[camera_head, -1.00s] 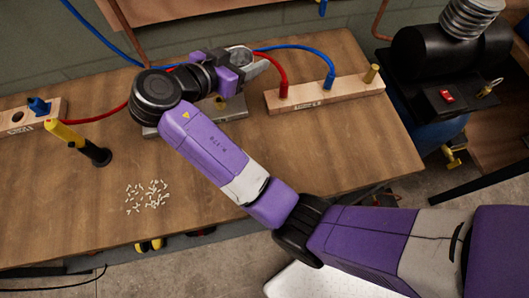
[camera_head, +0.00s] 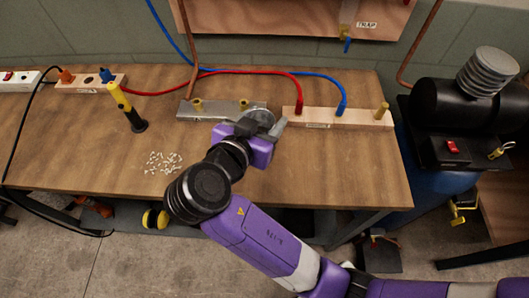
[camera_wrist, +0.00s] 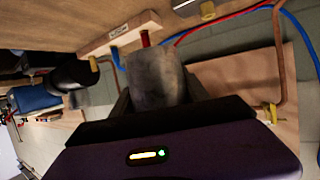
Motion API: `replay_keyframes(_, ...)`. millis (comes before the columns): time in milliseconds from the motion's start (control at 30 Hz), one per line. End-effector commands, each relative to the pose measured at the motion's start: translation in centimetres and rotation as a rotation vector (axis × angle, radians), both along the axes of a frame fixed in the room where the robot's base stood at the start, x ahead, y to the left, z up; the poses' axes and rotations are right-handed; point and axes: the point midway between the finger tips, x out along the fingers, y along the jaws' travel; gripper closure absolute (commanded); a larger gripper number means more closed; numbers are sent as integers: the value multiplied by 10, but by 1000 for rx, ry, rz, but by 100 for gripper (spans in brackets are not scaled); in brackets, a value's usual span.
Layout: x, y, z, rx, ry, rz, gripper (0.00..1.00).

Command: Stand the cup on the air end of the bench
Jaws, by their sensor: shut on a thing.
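My gripper (camera_head: 268,127) is shut on a grey metallic cup (camera_head: 257,119). In the head view, it holds the cup over the bench, near the grey metal block and left of the wooden block with the red and blue hoses. In the wrist view, the cup (camera_wrist: 155,78) sits between the two dark fingers. Its height above the wood is hard to tell. The wooden bench (camera_head: 330,170) runs across the head view. Its right end lies beside a black and blue air compressor (camera_head: 448,105).
A wooden hose block (camera_head: 360,119) stands at the back right. A grey metal block (camera_head: 200,110) stands left of it. A yellow and black tool (camera_head: 128,108) stands upright at left, near scattered small white pieces (camera_head: 163,162). The right front of the bench is clear.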

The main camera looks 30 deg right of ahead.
Motion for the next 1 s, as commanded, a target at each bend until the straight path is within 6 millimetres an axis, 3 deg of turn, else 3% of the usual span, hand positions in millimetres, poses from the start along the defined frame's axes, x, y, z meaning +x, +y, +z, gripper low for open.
replay_keyframes(200,-1,0,-53,-3,5,1,94)
replay_keyframes(333,-1,0,-77,-1,4,1,94)
replay_keyframes(800,0,0,-126,0,2,1,94)
replay_keyframes(1000,0,0,-131,1,-2,-1,94)
